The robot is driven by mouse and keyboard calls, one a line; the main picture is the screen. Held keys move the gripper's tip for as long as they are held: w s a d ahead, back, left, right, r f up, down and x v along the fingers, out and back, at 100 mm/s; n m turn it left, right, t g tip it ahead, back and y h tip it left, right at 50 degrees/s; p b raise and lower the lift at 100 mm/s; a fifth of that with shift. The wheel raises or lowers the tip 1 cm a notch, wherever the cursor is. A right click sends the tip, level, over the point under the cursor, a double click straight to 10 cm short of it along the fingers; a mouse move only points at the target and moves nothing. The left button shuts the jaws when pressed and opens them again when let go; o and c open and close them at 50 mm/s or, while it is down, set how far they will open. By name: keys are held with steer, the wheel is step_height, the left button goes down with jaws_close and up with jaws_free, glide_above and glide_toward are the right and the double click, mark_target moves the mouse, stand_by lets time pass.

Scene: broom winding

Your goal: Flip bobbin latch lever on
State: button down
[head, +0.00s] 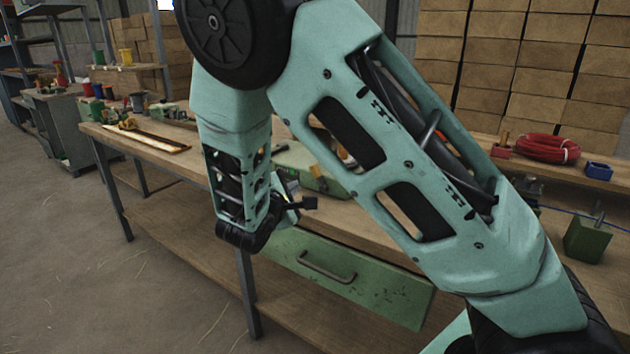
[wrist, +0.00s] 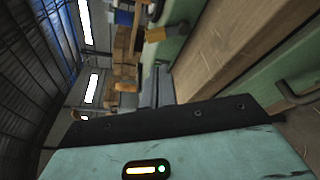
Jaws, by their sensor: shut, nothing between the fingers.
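My gripper (head: 303,203) is at the front edge of the workbench, by the green machine (head: 318,178), and partly hidden behind my arm. Its dark fingers look shut and hold nothing. My arm covers much of the machine, and I cannot make out the bobbin latch lever for sure in the head view. In the wrist view, part of my gripper's body fills the bottom. Beyond it is a green surface with a yellow block (wrist: 155,34) on it. I cannot tell whether that block belongs to the latch.
The wooden workbench (head: 225,165) has a green drawer (head: 385,290) with a metal handle under its front edge. A red coil (head: 548,148), a blue tray (head: 598,171) and a green block (head: 588,240) lie at right. Boxes are stacked behind. Floor at left is clear.

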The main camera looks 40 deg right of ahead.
mark_target(310, 173)
steer(key=shift+w, duration=0.15)
steer(key=shift+d, duration=0.1)
steer(key=x, duration=0.9)
steer(key=shift+w+d, duration=0.25)
steer(key=shift+w, duration=0.1)
steer(key=shift+s+a+f+b, duration=0.1)
steer(key=shift+b, duration=0.4)
